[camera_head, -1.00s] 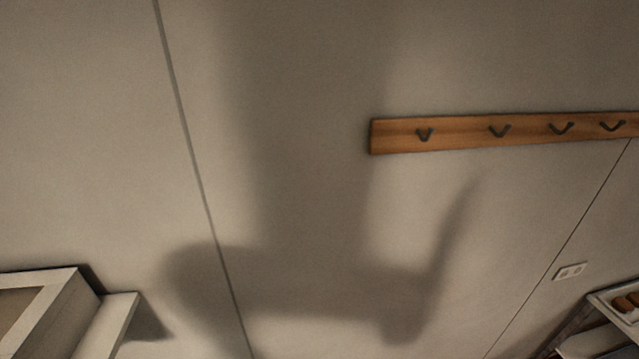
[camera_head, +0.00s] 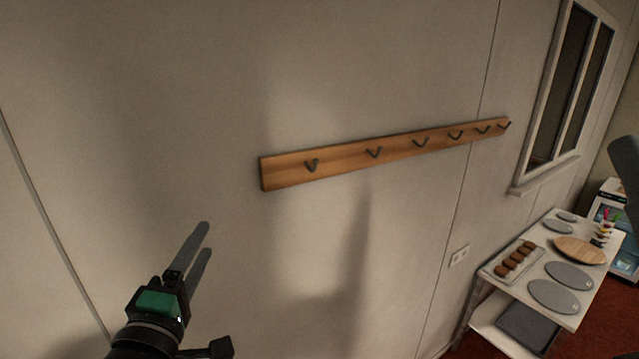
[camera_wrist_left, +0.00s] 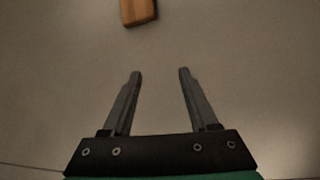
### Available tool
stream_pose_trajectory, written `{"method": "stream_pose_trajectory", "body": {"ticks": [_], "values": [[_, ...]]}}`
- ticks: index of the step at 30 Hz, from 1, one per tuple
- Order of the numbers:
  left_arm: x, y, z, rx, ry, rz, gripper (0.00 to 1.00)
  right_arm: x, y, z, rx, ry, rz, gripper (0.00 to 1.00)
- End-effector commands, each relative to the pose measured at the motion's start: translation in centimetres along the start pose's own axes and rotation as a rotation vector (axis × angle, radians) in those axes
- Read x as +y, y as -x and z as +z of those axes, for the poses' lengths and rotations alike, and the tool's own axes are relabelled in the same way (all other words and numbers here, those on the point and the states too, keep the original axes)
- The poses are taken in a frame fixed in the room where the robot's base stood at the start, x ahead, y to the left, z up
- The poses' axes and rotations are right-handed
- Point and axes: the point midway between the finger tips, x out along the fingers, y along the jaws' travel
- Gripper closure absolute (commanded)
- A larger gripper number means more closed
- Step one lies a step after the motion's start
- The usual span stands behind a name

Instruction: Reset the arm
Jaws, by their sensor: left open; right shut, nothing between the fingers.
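My left gripper (camera_head: 204,240) is in the lower left of the head view, with a green block on its dark body. Its two grey fingers point up and to the right and are apart, with nothing between them. The left wrist view shows the same open, empty fingers (camera_wrist_left: 160,73) in front of a plain wall. My right gripper cannot be made out. A dark grey part at the right edge of the head view is cut off and too unclear to name.
A wooden hook rail (camera_head: 345,165) is on the wall; its end (camera_wrist_left: 137,11) tops the wrist view. At lower right stands a white table (camera_head: 545,240) with brown cakes (camera_head: 514,259), grey discs (camera_head: 554,296) and a round wooden board (camera_head: 579,250). A window (camera_head: 568,90) is above.

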Motion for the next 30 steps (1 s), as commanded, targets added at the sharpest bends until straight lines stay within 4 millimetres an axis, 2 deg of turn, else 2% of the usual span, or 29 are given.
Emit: {"method": "stream_pose_trajectory", "body": {"ticks": [1, 3, 5, 6, 9, 11, 13, 16, 30], "values": [[4.5, 1.5, -0.2, 0.014, -0.094, 0.106, 0.4, 0.0, 0.0, 0.0, 0.0, 0.0, 0.0, 1.0], [10.2, 4.2, -0.6, 0.056, -0.253, 0.246, 0.4, 0.0, 0.0, 0.0, 0.0, 0.0, 0.0, 1.0], [14.6, 7.2, -1.1, 0.117, -0.406, 0.362, 0.4, 0.0, 0.0, 0.0, 0.0, 0.0, 0.0, 1.0], [17.2, 9.5, -1.5, 0.174, -0.52, 0.433, 0.4, 0.0, 0.0, 0.0, 0.0, 0.0, 0.0, 1.0], [21.7, 15.1, -2.5, 0.354, -0.841, 0.552, 0.4, 0.0, 0.0, 0.0, 0.0, 0.0, 0.0, 1.0], [22.6, 16.7, -2.7, 0.438, -1.006, 0.562, 0.4, 0.0, 0.0, 0.0, 0.0, 0.0, 0.0, 1.0], [22.7, 16.8, -2.7, 0.491, -1.155, 0.537, 0.4, 0.0, 0.0, 0.0, 0.0, 0.0, 0.0, 1.0], [22.6, 16.7, -2.7, 0.532, -1.28, 0.511, 0.4, 0.0, 0.0, 0.0, 0.0, 0.0, 0.0, 1.0], [22.6, 16.7, -2.7, 0.544, -1.32, 0.5, 0.4, 0.0, 0.0, 0.0, 0.0, 0.0, 0.0, 1.0]]}}
